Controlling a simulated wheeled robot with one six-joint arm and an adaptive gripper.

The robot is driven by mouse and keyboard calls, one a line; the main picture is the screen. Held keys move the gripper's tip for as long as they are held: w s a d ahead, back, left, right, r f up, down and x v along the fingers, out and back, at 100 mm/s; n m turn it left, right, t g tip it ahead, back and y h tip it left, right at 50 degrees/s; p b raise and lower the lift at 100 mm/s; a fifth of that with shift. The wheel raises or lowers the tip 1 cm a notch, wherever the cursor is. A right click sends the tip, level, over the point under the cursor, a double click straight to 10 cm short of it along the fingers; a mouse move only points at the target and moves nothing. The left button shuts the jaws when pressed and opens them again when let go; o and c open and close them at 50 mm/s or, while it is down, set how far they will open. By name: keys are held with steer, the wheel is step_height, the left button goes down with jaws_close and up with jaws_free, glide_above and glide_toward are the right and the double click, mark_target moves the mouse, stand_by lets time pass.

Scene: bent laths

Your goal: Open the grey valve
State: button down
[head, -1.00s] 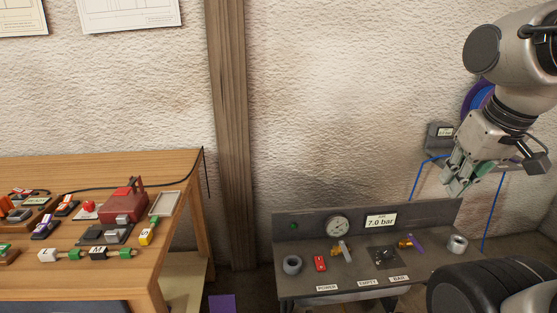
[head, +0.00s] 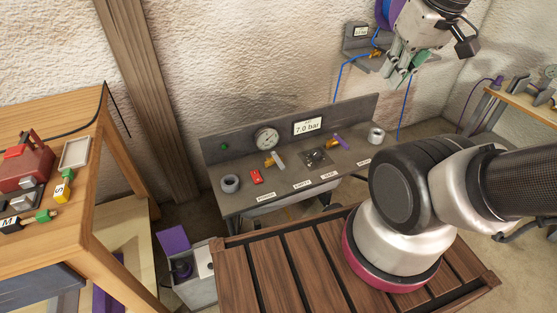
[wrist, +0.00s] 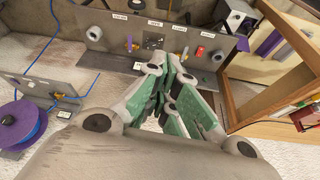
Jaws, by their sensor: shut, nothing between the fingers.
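The grey valve (head: 274,159) has a pale grey lever on a brass body and sits on the grey bench panel, right of a red switch (head: 256,176). It also shows, upside down, in the wrist view (wrist: 181,53). A second valve with a purple lever (head: 340,142) sits further right; it shows in the wrist view too (wrist: 131,44). My gripper (head: 400,80) is shut and empty, high up and right of the panel, apart from both valves. In the wrist view its green-padded fingers (wrist: 178,64) point toward the panel.
The bench (head: 290,130) carries a gauge (head: 266,138), a 7.0 bar display (head: 307,126) and grey rings. A wall box (head: 361,38) with blue hoses stands behind. A wooden table (head: 91,140) is at left. My slatted deck is in front.

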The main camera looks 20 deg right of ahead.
steer(key=c, duration=1.9)
jaws_free()
steer(key=shift+a, duration=0.1)
steer(key=o, duration=0.3)
steer(key=shift+w+a+f, duration=0.15)
steer(key=shift+f, duration=0.15)
steer(key=shift+o, duration=1.1)
steer(key=w+a+f+n+g, duration=0.1)
steer(key=w+a+f+g, duration=0.1)
steer(key=f, duration=0.4)
steer(key=w+a+f+n+g, duration=0.1)
steer(key=w+a+f+g, duration=0.2)
steer(key=w+f, duration=0.4)
steer(key=shift+a+g, duration=0.35)
steer(key=shift+g, duration=0.05)
steer(key=t, duration=0.2)
glide_above(280, 163)
steer(key=shift+m, duration=0.3)
step_height(280, 163, down, 19)
steer(key=shift+f, duration=0.1)
step_height(280, 163, down, 8)
steer(key=shift+r, duration=0.2)
jaws_close()
